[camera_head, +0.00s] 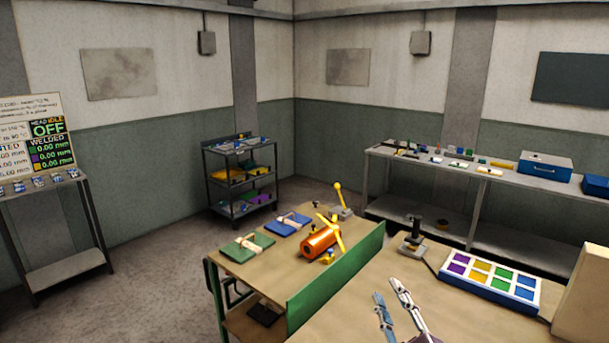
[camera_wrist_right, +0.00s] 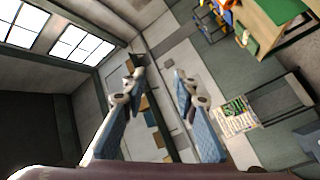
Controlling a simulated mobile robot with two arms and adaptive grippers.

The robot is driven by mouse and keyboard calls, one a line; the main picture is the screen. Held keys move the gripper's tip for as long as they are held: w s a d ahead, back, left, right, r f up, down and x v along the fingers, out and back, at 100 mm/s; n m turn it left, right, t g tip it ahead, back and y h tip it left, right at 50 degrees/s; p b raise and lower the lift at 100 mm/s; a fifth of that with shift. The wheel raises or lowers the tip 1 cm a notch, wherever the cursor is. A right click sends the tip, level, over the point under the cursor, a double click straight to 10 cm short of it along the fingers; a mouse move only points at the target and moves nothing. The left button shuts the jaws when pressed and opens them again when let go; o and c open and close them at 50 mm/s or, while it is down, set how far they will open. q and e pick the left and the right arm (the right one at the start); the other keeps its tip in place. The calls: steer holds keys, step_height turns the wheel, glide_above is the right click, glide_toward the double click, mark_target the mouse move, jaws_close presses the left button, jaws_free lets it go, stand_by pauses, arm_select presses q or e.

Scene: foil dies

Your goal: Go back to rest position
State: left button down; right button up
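My right gripper (camera_head: 389,292) is raised in front of the near wooden table (camera_head: 350,292), with its two fingers pointing up and away. In the right wrist view my right gripper (camera_wrist_right: 160,75) has its blue-padded fingers spread apart, with nothing between them. My left gripper is in neither view. A green plate (camera_head: 247,249) and a blue plate (camera_head: 288,226), each with a pale handle, lie on the farther table. An orange cylinder (camera_head: 318,243) with yellow levers stands beside them.
A white tray with coloured squares (camera_head: 490,278) and a dark stand (camera_head: 414,240) are on the near table. A green panel (camera_head: 335,278) stands along the farther table's edge. A bench with a blue box (camera_head: 545,165), a shelf cart (camera_head: 240,180) and a sign board (camera_head: 35,143) line the walls.

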steer(key=s+d+f+m+g+h, duration=0.25)
steer(key=s+f+m+g, duration=0.2)
steer(key=s+f, duration=0.55)
steer(key=s+d+f+m+g+h, duration=0.1)
steer(key=s+d+f+m+g, duration=0.25)
steer(key=s+f+g, duration=0.45)
steer(key=s+a+f+m+g+y, duration=0.1)
steer(key=s+f, duration=0.3)
steer(key=s, duration=0.3)
steer(key=s+a+f+g, duration=0.2)
steer(key=s+f, duration=0.2)
steer(key=s, duration=0.3)
steer(key=s+f+g+b, duration=0.2)
steer(key=f+b, duration=1.1)
steer(key=f, duration=2.7)
steer(key=s+d+f+b, duration=0.1)
steer(key=s+f+b, duration=0.3)
steer(key=s+f, duration=0.5)
steer(key=s+d+f+b, duration=0.2)
steer(key=s+f+b, duration=0.3)
steer(key=f, duration=1.1)
steer(key=s, duration=0.3)
steer(key=shift+s, duration=0.35)
